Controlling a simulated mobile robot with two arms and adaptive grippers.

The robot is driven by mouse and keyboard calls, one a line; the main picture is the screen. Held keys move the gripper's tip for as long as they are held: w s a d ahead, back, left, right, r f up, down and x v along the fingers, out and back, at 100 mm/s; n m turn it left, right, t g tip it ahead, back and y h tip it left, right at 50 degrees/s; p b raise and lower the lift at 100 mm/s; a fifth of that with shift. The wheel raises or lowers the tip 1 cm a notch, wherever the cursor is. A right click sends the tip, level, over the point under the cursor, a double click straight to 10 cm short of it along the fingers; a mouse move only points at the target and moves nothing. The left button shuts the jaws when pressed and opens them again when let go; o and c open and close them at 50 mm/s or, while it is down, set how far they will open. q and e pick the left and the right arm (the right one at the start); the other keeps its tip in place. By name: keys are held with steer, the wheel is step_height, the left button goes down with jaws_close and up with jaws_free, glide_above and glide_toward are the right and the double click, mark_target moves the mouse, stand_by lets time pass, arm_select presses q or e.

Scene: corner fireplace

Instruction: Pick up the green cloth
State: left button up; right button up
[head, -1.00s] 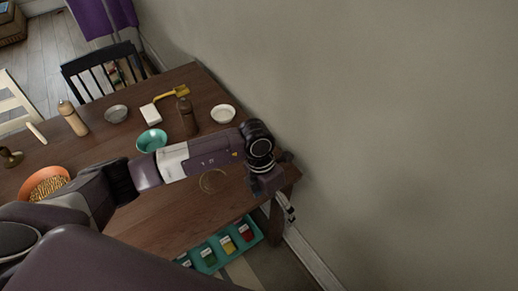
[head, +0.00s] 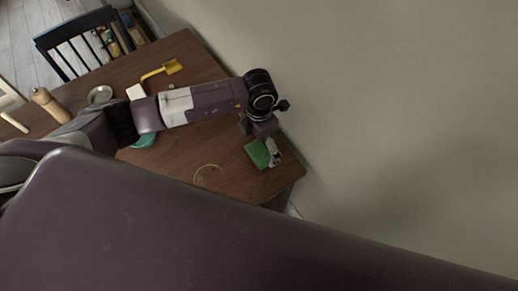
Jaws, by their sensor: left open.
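The green cloth (head: 258,154) lies on the brown wooden table near its right corner, by the wall. It looks like a small flat folded piece, and its right side is partly covered by my gripper. My left gripper (head: 273,151) points down at the cloth's right edge. Its jaws are open. I cannot tell whether the fingers touch the cloth. My right gripper is out of view.
The table (head: 180,205) also holds a yellow-handled tool (head: 165,71), a white block (head: 136,91), a wooden bottle (head: 50,104), a small dish (head: 100,95) and a clear ring-shaped item (head: 208,176). A teal bowl (head: 144,141) is mostly behind my arm. The wall (head: 380,110) is close on the right.

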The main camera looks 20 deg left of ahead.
mark_target(259, 151)
arm_select(q)
steer(key=f, duration=0.1)
steer(key=f+p, duration=0.1)
steer(key=f, duration=0.1)
steer(key=shift+w+a+f, duration=0.2)
steer(key=shift+w+f, duration=0.15)
steer(key=shift+f, duration=0.5)
steer(key=c, duration=1.1)
steer(key=shift+c, duration=0.2)
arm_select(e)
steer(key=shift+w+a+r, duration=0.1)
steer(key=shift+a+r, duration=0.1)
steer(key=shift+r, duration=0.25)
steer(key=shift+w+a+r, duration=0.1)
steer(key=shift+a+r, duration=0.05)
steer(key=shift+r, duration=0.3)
arm_select(q)
steer(key=shift+r, duration=0.1)
steer(key=shift+w+r, duration=0.1)
steer(key=shift+r, duration=0.3)
step_height(259, 151, up, 19)
steer(key=b, duration=0.4)
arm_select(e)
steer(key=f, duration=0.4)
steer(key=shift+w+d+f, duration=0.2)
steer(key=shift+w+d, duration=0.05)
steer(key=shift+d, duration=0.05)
